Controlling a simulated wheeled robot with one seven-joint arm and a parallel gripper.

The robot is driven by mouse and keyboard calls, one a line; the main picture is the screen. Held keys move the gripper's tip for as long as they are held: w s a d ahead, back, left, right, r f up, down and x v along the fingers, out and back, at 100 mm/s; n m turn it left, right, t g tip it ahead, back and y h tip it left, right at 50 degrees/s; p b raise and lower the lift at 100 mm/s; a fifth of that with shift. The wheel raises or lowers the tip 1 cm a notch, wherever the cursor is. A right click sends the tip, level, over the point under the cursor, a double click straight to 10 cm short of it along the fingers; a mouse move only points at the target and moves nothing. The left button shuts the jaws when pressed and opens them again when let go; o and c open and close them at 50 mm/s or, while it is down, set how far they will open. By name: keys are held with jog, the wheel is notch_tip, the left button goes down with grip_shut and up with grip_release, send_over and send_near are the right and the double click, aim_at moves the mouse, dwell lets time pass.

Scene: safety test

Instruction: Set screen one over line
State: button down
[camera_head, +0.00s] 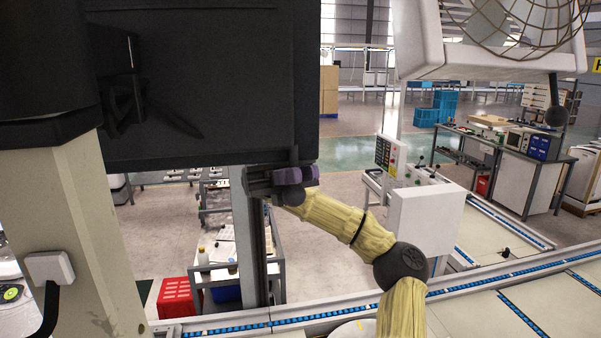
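My arm, in a yellow cover, reaches up from the bottom right. My gripper (262,183), dark grey with a purple part, is at the screen's lower right corner and points left. It overlaps the lower edge in the picture. I cannot tell whether its fingers are closed on the edge. The line (330,317), with blue rollers along its rail, crosses the lower part of the view. The screen is above and left of its middle.
A white machine with a wire fan guard (490,45) hangs at the upper right. A white box (425,220) stands beside my arm. A grey post (247,245) rises below the screen. A red crate (178,297) is lower left. Open floor (340,190) lies beyond the line.

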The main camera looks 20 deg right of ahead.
jog(key=c, duration=1.7)
grip_release()
jog(key=shift+o, duration=1.1)
jog(key=shift+w+a, duration=0.1)
jog(key=shift+w, duration=0.2)
jog(key=shift+w+a, duration=0.1)
jog(key=shift+a, duration=0.05)
jog(key=shift+s, duration=0.3)
jog(key=shift+w+d+f, duration=0.2)
jog(key=shift+w, duration=0.05)
jog(key=b+v, duration=0.4)
jog(key=v, duration=0.7)
jog(key=shift+w+a, duration=0.35)
jog(key=shift+w, duration=0.05)
jog(key=shift+f, duration=0.1)
